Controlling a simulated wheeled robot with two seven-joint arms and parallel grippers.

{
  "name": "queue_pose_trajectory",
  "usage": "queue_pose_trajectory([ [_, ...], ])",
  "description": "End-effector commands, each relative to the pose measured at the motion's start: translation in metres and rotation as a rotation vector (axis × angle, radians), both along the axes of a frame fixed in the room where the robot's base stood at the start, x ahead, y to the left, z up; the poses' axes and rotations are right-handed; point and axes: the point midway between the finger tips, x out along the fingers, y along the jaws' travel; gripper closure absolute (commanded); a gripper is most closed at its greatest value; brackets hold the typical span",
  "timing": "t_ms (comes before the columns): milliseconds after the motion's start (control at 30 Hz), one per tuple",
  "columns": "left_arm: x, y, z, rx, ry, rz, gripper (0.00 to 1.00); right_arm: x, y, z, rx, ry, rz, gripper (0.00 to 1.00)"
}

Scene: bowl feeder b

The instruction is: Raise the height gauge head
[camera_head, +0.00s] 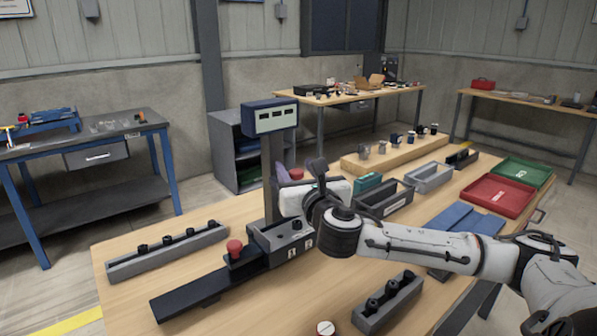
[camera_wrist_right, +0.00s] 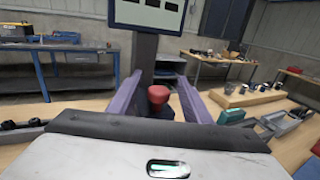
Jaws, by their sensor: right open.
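The height gauge has a dark column (camera_head: 270,178) with a blue display head (camera_head: 270,117) on top and a dark base on the wooden table. In the wrist view the column (camera_wrist_right: 144,58) rises behind a red knob (camera_wrist_right: 158,94), and the display (camera_wrist_right: 146,14) is cut by the top edge. My right gripper (camera_head: 298,169) is beside the column, below the display. Its purple fingers are open, one on each side of the red knob, which shows small between them in the head view (camera_head: 296,174). I cannot tell whether they touch it. My left gripper is out of view.
A second red knob (camera_head: 235,248) stands on the dark rail at the front left. A grey rack (camera_head: 168,254) with black parts lies left, another (camera_head: 388,303) in front. A red tray (camera_head: 497,196) and green tray (camera_head: 521,172) are at the right. The front-left tabletop is partly clear.

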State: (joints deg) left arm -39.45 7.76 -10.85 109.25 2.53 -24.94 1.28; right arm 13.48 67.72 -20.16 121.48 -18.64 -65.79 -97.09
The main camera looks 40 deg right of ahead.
Motion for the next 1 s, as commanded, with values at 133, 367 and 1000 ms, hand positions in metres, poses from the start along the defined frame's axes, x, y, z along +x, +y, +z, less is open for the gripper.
queue_pose_trajectory([
  [133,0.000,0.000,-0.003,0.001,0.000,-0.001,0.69,-0.012,0.007,-0.002,-0.003,0.004,0.003,0.55],
  [367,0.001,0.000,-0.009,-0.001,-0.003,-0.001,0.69,-0.051,0.029,-0.002,-0.005,0.003,0.005,0.55],
  [1000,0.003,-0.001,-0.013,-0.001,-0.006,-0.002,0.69,-0.089,0.049,0.001,-0.001,-0.003,0.000,0.55],
])
